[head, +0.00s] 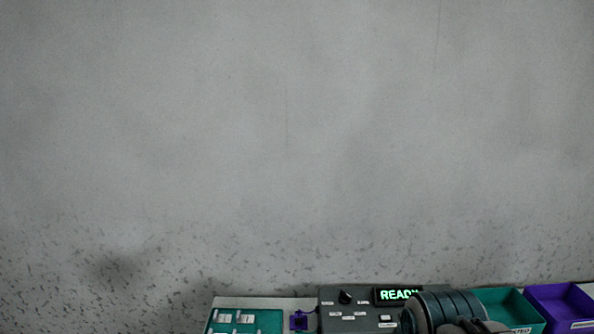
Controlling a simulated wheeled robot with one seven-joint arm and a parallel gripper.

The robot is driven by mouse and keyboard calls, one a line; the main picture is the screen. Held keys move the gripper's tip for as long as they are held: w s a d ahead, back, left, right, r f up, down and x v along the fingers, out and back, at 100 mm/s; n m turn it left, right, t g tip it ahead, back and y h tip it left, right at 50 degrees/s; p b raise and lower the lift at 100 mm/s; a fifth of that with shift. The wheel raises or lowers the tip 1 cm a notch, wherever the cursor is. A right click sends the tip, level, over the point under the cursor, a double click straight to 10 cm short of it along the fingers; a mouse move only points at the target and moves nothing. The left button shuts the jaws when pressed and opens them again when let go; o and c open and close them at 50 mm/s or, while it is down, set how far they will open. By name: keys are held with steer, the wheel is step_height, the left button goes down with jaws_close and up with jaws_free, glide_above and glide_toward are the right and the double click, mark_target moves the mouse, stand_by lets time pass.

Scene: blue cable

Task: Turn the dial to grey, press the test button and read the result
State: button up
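A dark grey test box (350,319) stands at the bottom of the head view, cut off by the lower edge. A black dial (345,297) sits on its upper left part, with small white labels around it, too small to read. I cannot tell which label the dial points to. My gripper does not show; only a dark arm link covers the box's right side.
A green board (243,320) with white labels and pegs is left of the box. A green tray (512,304) and a purple tray (560,303) stand at right. A grey speckled wall fills the background.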

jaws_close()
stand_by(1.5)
